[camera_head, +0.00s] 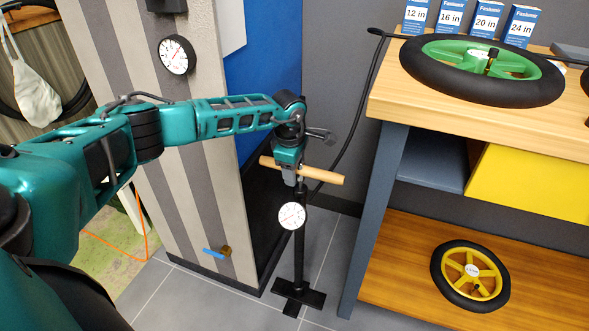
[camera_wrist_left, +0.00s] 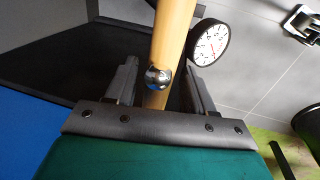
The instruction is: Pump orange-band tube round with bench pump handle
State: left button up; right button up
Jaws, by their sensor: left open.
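The bench pump stands upright on the floor, with a black barrel (camera_head: 299,255) and a white dial gauge (camera_head: 291,216). Its wooden handle (camera_head: 327,176) is a crossbar at the top. My left gripper (camera_head: 289,174) is over the handle's middle. In the left wrist view the handle (camera_wrist_left: 174,28) passes between the open fingers (camera_wrist_left: 159,75), with gaps on both sides, and a metal knob (camera_wrist_left: 158,78) shows on it. A black hose (camera_head: 366,95) rises to the bench top, near a green-rimmed wheel (camera_head: 484,68) with a black tyre. I cannot make out an orange band. My right gripper is out of view.
The wooden bench (camera_head: 385,105) and its grey leg (camera_head: 375,220) stand right of the pump. A striped wall panel (camera_head: 190,120) with a dial is close on the left. A yellow-rimmed wheel (camera_head: 470,276) lies on the lower shelf. Grey floor is clear around the pump foot.

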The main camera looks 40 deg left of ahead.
pick_arm(q)
notch_tip(320, 180, up, 12)
jog(key=s+p, duration=0.2)
jog(key=p, duration=0.1)
jog(key=shift+s+d, duration=0.15)
jog(key=shift+d, duration=0.15)
